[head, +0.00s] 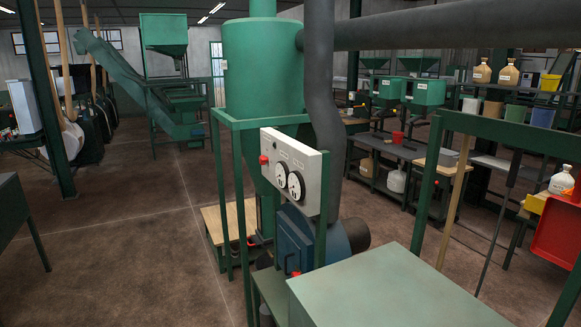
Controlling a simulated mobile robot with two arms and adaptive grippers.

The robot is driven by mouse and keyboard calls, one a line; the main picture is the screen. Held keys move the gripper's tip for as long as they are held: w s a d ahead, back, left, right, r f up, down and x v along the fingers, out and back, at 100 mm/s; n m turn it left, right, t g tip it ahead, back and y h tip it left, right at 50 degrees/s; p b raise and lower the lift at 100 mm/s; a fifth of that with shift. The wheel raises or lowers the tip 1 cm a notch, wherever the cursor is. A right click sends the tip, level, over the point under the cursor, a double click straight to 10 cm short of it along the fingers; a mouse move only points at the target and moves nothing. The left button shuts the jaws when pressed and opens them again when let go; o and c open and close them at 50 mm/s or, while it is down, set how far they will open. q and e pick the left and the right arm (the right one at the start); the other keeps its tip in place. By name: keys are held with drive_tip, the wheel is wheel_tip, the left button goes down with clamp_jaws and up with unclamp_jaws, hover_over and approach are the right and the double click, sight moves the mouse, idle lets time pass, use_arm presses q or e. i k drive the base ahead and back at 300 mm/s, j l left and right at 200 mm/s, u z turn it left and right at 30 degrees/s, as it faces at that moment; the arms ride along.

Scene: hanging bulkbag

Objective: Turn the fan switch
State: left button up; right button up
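A pale control panel (307,161) is fixed to the green frame in the middle of the head view. It carries two round white dials with dark marks, the left dial (280,174) and the right dial (296,185). A red button or knob (263,160) sits on the panel's left side. The small lettering above the dials is too small to read, so I cannot tell which one is the fan switch. Neither of my grippers shows in this view.
A blue motor housing (294,246) stands below the panel. A green cylinder (262,70) and a dark vertical pipe (322,110) stand close behind it. A pale green tabletop (392,290) fills the near right. The brown floor (130,240) at left is open.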

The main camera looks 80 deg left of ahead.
sight(263, 160)
drive_tip(key=k+u, duration=0.2)
drive_tip(key=u, duration=0.3)
drive_tip(key=k+j+u, duration=0.1)
drive_tip(key=u, duration=0.35)
drive_tip(key=i+j+u, duration=0.1)
drive_tip(key=u, duration=0.3)
drive_tip(key=i+j+u, duration=0.1)
drive_tip(key=u, duration=0.35)
drive_tip(key=i+u, duration=0.1)
drive_tip(key=u, duration=0.3)
drive_tip(key=i+u, duration=0.1)
drive_tip(key=u, duration=0.35)
drive_tip(key=i, duration=0.15)
drive_tip(key=j, duration=0.1)
